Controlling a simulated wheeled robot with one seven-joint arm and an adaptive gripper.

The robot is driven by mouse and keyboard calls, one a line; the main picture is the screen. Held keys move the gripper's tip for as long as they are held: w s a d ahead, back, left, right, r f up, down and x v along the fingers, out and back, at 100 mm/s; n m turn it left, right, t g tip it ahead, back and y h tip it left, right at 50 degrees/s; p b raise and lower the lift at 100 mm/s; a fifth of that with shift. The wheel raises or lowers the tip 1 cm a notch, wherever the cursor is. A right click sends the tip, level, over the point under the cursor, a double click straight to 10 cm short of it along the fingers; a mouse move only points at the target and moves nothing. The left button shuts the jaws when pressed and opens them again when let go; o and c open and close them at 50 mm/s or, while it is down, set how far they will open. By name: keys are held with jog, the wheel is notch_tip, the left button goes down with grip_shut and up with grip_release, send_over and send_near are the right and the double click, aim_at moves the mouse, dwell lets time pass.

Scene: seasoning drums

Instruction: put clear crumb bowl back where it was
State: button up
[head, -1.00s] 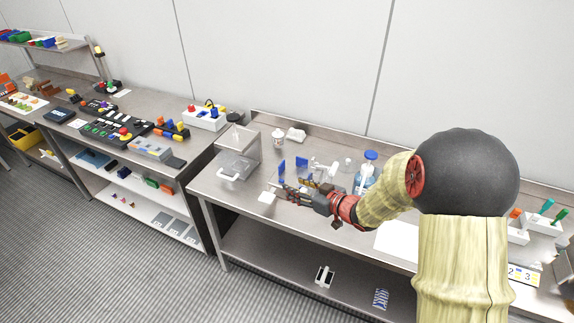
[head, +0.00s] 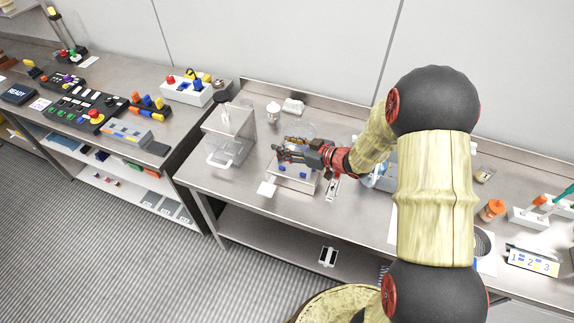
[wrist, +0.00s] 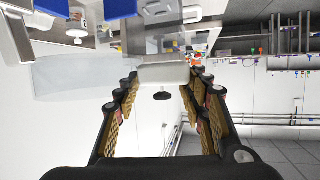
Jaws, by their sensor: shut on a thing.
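My gripper (head: 281,152) is over the middle of the bench, above a pale device with blue parts (head: 303,173). A faint clear round shape (head: 302,129), probably the clear crumb bowl, shows just behind the gripper in the head view. In the wrist view a translucent pale curved shape (wrist: 85,72) reaches from the left toward the fingers; it looks like the bowl's wall. The exact contact with the rim is hard to make out.
A clear box with a white handle (head: 232,135) stands to the left. A small white jar (head: 273,112) and a crumpled white thing (head: 293,106) are behind. A white square (head: 267,188) lies at the front edge. An orange-capped jar (head: 492,210) stands to the right.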

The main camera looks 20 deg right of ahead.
aim_at(286, 174)
notch_tip(286, 174, down, 11)
jog(key=shift+f+b, duration=0.15)
jog(key=shift+b, duration=0.55)
jog(key=shift+f+b, duration=0.4)
jog(key=shift+f, duration=0.15)
jog(key=shift+f, duration=0.1)
jog(key=o, duration=1.3)
jog(key=shift+c, duration=0.2)
jog(key=shift+r+p, duration=0.4)
jog(key=shift+r, duration=0.25)
jog(key=p+v, duration=0.1)
jog(key=v, duration=1.1)
jog(key=shift+f, duration=0.15)
